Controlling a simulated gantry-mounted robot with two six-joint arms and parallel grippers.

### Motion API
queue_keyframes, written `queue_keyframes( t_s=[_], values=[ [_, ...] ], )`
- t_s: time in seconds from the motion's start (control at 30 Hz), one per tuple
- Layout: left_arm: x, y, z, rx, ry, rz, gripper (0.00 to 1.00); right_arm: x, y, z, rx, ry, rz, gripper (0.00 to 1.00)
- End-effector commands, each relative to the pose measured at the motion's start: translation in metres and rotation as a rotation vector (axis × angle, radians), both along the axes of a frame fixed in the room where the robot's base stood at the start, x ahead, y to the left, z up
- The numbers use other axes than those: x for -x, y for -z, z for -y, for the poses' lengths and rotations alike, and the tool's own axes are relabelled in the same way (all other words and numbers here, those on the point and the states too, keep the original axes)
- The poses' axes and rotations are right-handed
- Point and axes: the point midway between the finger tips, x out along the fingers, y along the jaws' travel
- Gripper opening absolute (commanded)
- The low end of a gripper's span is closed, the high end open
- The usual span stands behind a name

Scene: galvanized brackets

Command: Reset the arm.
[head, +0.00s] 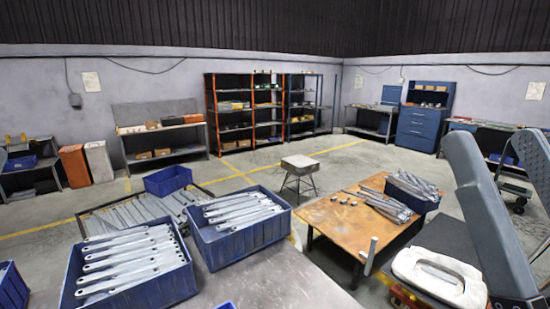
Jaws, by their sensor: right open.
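My right gripper (495,143) is at the right edge of the head view, close to the camera. Its two long grey-blue fingers point up and stand wide apart, with nothing between them. The far finger's outer side is cut off by the picture's edge. It is beside and above a white, rounded open container (410,262) and is not seen touching anything. My left gripper does not show.
Two blue bins of galvanized brackets (250,252) stand at the front left. A wooden-topped table (335,225) with metal parts and a blue bin is right of centre. A small stool (299,163) stands behind. Shelves line the walls; the middle floor is open.

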Motion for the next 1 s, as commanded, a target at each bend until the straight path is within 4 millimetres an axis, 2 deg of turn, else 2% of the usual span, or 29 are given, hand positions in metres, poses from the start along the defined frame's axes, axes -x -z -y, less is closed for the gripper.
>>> queue_keyframes(
  t_s=[0.03,0.4,0.5,0.6,1.0],
  values=[
    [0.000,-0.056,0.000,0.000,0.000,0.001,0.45,0.000,-0.056,0.000,0.000,0.000,0.000,0.73],
    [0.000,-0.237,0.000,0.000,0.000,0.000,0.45,0.000,-0.237,0.000,0.000,-0.001,0.000,0.73],
    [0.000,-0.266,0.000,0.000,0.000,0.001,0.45,0.000,-0.266,0.000,-0.001,-0.002,0.000,0.73],
    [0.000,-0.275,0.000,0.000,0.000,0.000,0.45,0.000,-0.275,0.000,-0.001,-0.002,0.000,0.73],
    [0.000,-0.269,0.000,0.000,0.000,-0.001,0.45,0.000,-0.269,0.000,-0.001,-0.002,-0.001,0.73]
  ],
)
